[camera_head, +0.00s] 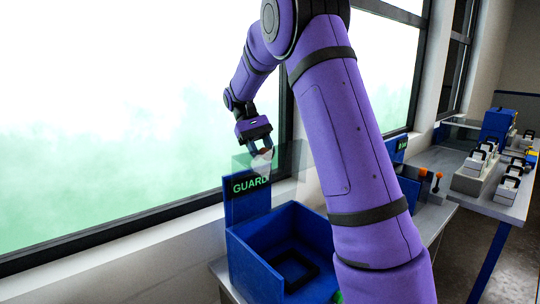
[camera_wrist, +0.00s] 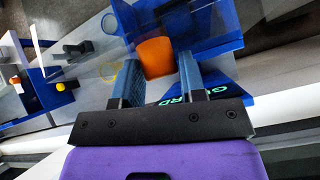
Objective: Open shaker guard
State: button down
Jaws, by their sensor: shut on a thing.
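The shaker is a blue open-topped box (camera_head: 236,246) on the bench by the window, with a dark square recess inside. A blue upright plate (camera_head: 247,203) with green letters "GUARD" stands at its back. A see-through guard panel (camera_head: 291,160) is raised above the box, near the plate. My gripper (camera_head: 263,151) is above the plate. In the wrist view my gripper (camera_wrist: 160,62) has its two blue fingers on either side of an orange handle (camera_wrist: 155,54) and is shut on it. How the handle joins the panel is hard to make out.
My purple arm hides part of the bench right of the box. Another blue unit (camera_head: 394,150) and orange knobs (camera_head: 423,172) stand behind it. A far table at right holds several grey-white blocks with black handles (camera_head: 474,168). The window (camera_head: 120,120) is close on the left.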

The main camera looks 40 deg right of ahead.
jog(key=shift+w+a+f+g, duration=0.1)
jog(key=shift+w+f+g, duration=0.2)
jog(key=shift+w, duration=0.3)
jog(key=shift+w+a+f+g, duration=0.15)
jog(key=shift+w+g, duration=0.3)
jog(key=shift+w, duration=0.15)
jog(key=shift+w+a+f+g, duration=0.1)
jog(key=shift+w+f+g, duration=0.2)
jog(key=shift+w, duration=0.3)
jog(key=c, duration=1)
grip_release()
jog(key=shift+o, duration=1.1)
jog(key=shift+a, duration=0.15)
jog(key=shift+r, duration=0.2)
jog(key=shift+d+r, duration=0.1)
jog(key=shift+d, duration=0.1)
